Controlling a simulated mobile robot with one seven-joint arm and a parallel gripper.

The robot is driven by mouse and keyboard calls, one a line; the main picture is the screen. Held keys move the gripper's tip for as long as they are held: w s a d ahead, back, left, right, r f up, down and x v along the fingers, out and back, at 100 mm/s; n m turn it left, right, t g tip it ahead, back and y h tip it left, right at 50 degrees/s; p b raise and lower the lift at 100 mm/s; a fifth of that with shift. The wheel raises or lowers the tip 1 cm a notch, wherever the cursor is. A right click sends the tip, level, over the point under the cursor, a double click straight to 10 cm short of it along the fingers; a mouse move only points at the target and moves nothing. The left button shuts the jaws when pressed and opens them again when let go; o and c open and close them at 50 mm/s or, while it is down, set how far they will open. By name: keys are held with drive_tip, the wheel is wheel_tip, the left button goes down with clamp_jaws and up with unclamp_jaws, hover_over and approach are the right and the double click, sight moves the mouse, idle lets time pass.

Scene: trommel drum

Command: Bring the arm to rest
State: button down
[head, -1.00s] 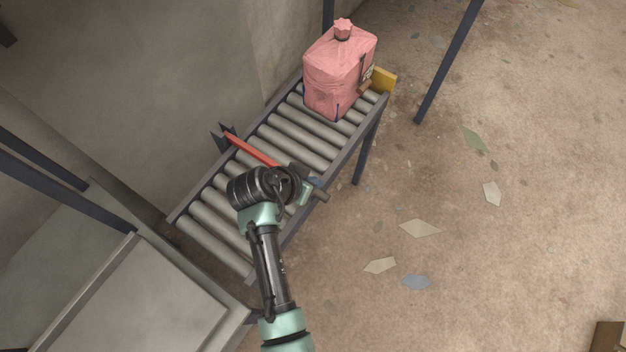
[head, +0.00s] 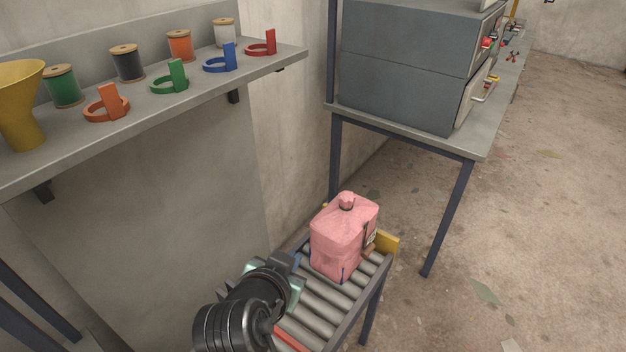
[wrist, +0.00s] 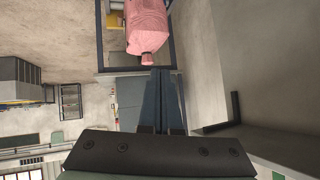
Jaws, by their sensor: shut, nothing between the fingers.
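My arm reaches up from the bottom of the head view. My gripper (head: 293,260) is shut and empty, beside and to the left of the pink canister, with a visible gap in the picture. In the wrist view its two dark fingers (wrist: 162,102) lie together with nothing between them. The pink canister (head: 342,240) stands upright on the roller conveyor (head: 322,300). The canister also shows in the wrist view (wrist: 147,25), cap pointing down in the picture, just above the fingertips.
A red bar (head: 289,340) lies on the rollers, partly hidden by my arm. A wall shelf (head: 150,115) above left carries spools, coloured rings and a yellow funnel (head: 20,105). A table with a grey drawer cabinet (head: 405,75) stands behind. Floor at right is mostly free.

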wheel_tip(320, 180, up, 40)
drive_tip(key=s+d+n+t+y+p, duration=0.1)
drive_tip(key=s+d+n+t+p, duration=0.1)
drive_tip(key=t, duration=0.9)
drive_tip(key=shift+d+f+n+y+p, duration=0.15)
drive_tip(key=shift+n+y+p, duration=0.15)
drive_tip(key=shift+n+p, duration=0.25)
drive_tip(key=c, duration=1.3)
unclamp_jaws()
drive_tip(key=s+r+t, duration=0.2)
drive_tip(key=s+r, duration=0.1)
drive_tip(key=r, duration=0.1)
drive_tip(key=s+d+r+n+t, duration=0.1)
drive_tip(key=s+r, duration=0.2)
drive_tip(key=r, duration=0.2)
drive_tip(key=s+r+n+t+p, duration=0.1)
drive_tip(key=s+r+t, duration=0.1)
drive_tip(key=s+r, duration=0.2)
drive_tip(key=shift+s+d+r+t+y, duration=0.1)
drive_tip(key=shift+d+r+t+y, duration=0.1)
drive_tip(key=shift+r+t+y, duration=0.15)
drive_tip(key=shift+c, duration=0.2)
drive_tip(key=o, duration=0.5)
drive_tip(key=shift+s+r, duration=0.1)
drive_tip(key=shift+o, duration=0.2)
